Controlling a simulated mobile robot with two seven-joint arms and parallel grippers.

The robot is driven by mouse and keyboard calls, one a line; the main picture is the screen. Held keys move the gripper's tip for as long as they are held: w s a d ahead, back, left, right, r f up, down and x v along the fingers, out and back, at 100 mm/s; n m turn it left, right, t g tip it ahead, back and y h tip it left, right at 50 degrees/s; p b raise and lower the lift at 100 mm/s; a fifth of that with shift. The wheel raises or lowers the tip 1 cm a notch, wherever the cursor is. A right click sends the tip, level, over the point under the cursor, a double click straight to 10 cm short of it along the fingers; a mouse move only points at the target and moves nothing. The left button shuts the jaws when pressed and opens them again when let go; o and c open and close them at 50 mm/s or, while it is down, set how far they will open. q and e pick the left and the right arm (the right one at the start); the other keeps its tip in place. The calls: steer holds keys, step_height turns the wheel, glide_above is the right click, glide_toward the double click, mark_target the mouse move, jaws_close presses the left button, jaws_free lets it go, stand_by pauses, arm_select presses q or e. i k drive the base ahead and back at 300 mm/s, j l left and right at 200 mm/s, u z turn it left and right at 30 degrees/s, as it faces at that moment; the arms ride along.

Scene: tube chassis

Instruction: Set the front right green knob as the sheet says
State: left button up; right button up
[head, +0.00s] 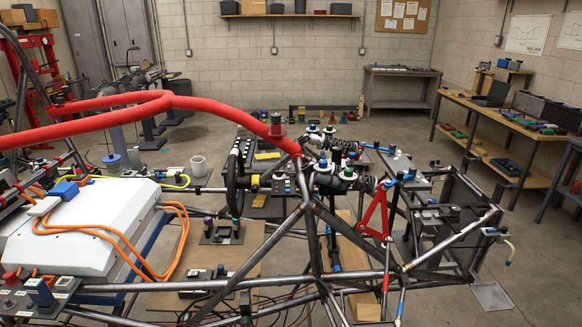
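The tube chassis (312,238) fills the middle and right of the head view. I cannot tell which is the front right green knob, and no knob setting is readable. Paper sheets (404,10) hang on a board on the back wall; their writing is too small to read. Neither of my grippers is in view.
A thick red padded tube (215,108) crosses the left and middle. A white box with orange cables (85,228) sits at the left. A workbench (520,120) lines the right wall and a table (398,88) stands at the back. Floor (540,235) is clear at the right.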

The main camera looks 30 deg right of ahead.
mark_target(348, 172)
steer(key=z, duration=1.15)
